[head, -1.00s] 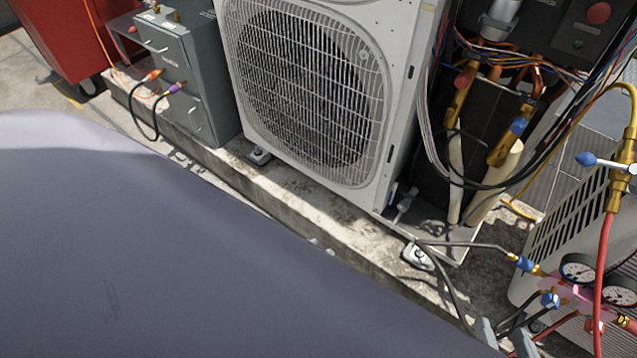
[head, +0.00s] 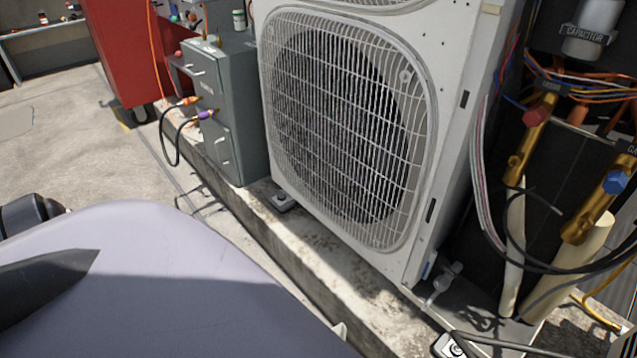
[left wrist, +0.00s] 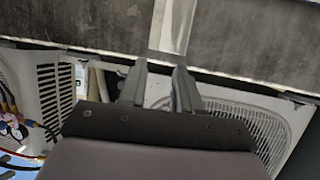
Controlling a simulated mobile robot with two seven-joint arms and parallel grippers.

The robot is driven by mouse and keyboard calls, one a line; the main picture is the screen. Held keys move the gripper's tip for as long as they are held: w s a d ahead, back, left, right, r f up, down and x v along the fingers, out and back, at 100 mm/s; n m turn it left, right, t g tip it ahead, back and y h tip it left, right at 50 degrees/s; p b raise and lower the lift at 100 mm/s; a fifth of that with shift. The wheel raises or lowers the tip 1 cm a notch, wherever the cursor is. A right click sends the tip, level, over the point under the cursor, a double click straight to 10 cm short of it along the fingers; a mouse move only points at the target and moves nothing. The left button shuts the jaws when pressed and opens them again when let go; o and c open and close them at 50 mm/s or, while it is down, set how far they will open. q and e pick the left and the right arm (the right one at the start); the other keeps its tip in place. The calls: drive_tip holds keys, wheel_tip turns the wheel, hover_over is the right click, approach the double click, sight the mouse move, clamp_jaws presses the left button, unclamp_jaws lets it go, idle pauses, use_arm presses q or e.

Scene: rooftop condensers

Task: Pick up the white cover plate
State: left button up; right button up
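I cannot pick out a separate white cover plate for certain in either view. The white condenser unit (head: 455,130) stands upright in the head view, with its round fan grille (head: 345,125) facing me. Its grille also shows in the left wrist view (left wrist: 240,118). My left gripper (left wrist: 160,72) shows in the left wrist view, its two fingers apart with nothing seen between them. It is outside the head view, where a large lavender part of my arm covers the lower left. My right gripper is in neither view.
A grey cabinet (head: 228,130) with hoses stands left of the condenser, a red cabinet (head: 127,50) behind it. A concrete ledge (head: 300,255) runs under the condenser. Pipes, loose wires and a capacitor (head: 590,32) crowd the right side. Open floor (head: 90,150) lies at left.

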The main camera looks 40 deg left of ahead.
use_arm(q)
drive_tip(key=b+x, duration=0.1)
drive_tip(key=x, duration=0.1)
drive_tip(key=f+b+x, duration=0.1)
drive_tip(key=x, duration=0.1)
drive_tip(key=shift+w+f, duration=0.1)
drive_tip(key=shift+w+b, duration=0.35)
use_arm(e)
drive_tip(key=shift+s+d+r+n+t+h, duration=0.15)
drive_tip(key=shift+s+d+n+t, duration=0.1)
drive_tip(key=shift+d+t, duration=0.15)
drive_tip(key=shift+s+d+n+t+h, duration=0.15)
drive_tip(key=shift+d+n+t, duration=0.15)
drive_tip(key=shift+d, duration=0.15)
use_arm(q)
clamp_jaws()
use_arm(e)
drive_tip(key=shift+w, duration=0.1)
